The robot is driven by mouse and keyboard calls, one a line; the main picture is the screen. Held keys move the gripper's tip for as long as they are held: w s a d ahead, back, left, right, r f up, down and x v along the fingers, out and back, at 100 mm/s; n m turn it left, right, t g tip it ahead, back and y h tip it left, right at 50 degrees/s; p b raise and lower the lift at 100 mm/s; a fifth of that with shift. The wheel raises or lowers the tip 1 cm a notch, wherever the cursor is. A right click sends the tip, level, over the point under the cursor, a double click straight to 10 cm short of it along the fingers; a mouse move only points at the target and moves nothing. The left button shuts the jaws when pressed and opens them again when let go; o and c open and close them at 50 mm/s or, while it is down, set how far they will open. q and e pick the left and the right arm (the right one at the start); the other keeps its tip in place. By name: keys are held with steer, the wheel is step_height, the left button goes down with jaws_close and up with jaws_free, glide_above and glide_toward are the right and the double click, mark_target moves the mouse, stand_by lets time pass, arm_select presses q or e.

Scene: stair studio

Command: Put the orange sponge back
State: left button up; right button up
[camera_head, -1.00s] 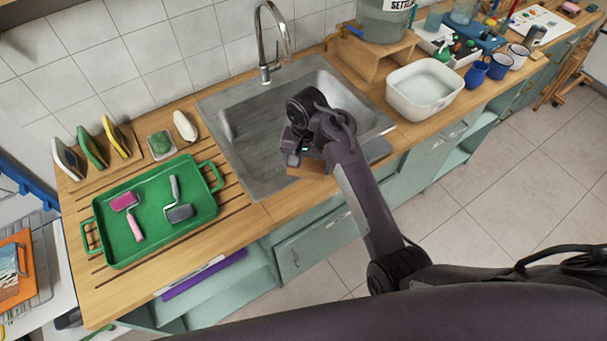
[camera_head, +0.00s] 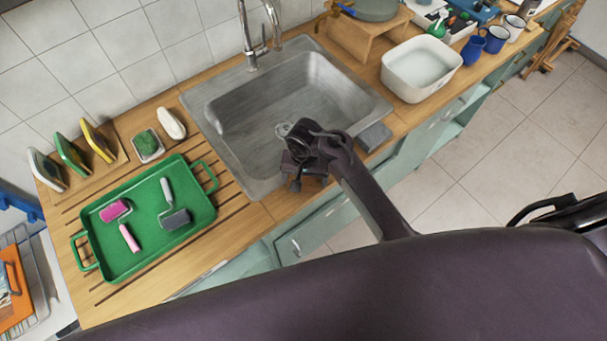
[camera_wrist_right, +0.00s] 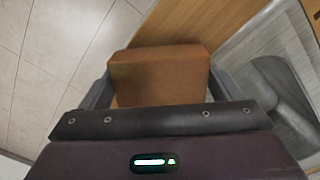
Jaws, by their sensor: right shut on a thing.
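The orange sponge (camera_wrist_right: 160,85) is a brownish-orange block between the two fingers of my right gripper (camera_wrist_right: 160,78) in the right wrist view. The gripper is shut on it. In the head view my right gripper (camera_head: 302,172) is over the front edge of the sink and counter, and the arm mostly hides the sponge there. Several sponges (camera_head: 72,153) in green, yellow and grey with pale sides stand in a slotted wooden holder at the left back of the counter. My left gripper is not in view.
A green tray (camera_head: 150,249) with paint rollers lies on the grooved counter. The steel sink (camera_head: 265,120) has a tall tap (camera_head: 249,40). A grey block (camera_head: 375,136) lies at its front right. A small dish (camera_head: 147,145) and a white tub (camera_head: 420,70) flank the sink.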

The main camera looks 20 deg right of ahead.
mark_target(305, 179)
steer(key=shift+s, duration=0.25)
steer(key=shift+d+f, duration=0.1)
steer(key=shift+f, duration=0.2)
steer(key=o, duration=0.8)
steer(key=shift+o, duration=0.8)
steer(key=shift+w+f, duration=0.1)
steer(key=shift+w, duration=0.05)
steer(key=shift+r, duration=1)
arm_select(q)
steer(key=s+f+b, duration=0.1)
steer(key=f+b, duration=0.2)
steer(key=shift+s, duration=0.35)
arm_select(e)
step_height(305, 179, up, 11)
